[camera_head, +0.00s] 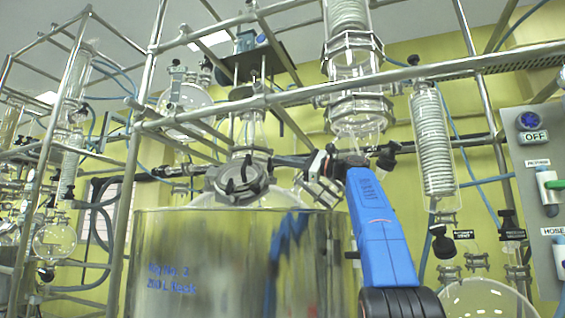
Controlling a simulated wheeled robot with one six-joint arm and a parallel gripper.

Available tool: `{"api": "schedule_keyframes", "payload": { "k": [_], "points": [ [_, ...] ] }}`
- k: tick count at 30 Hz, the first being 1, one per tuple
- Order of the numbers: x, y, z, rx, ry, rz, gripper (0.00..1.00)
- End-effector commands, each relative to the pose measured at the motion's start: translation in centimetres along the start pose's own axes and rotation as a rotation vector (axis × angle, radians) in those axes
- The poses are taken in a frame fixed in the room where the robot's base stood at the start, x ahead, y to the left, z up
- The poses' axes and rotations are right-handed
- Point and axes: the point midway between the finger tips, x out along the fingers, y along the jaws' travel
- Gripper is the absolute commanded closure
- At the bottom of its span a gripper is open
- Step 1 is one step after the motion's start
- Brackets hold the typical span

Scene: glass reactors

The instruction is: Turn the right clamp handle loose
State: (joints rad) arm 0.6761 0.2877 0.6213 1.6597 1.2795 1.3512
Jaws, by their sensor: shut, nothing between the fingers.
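My blue arm rises from the lower right, and my gripper (318,163) is at its upper end, beside the glass fittings above the steel vessel (215,265). The gripper is shut with nothing in it. It is small and dark here, and it overlaps dark fittings behind it. A grey flange clamp (238,178) sits around the neck on top of the vessel, left of my gripper. A black knob-like handle (387,156) shows just right of my arm's upper end. I cannot tell for sure which part is the right clamp handle, or whether my gripper touches it.
Steel frame bars (300,96) cross above my gripper. A coiled glass condenser (431,140) hangs to the right. A control panel (538,190) stands at the right edge. A round glass flask (486,300) is at the lower right. Blue hoses run between the fittings.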

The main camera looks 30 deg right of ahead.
Motion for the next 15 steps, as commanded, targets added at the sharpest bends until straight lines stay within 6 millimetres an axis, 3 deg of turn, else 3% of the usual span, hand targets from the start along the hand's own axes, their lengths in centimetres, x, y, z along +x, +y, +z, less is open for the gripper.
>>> {"api": "schedule_keyframes", "payload": {
  "k": [15],
  "points": [
    [-0.60, -0.04, 0.02, -0.001, 0.001, -0.001, 1.00]
  ]
}}
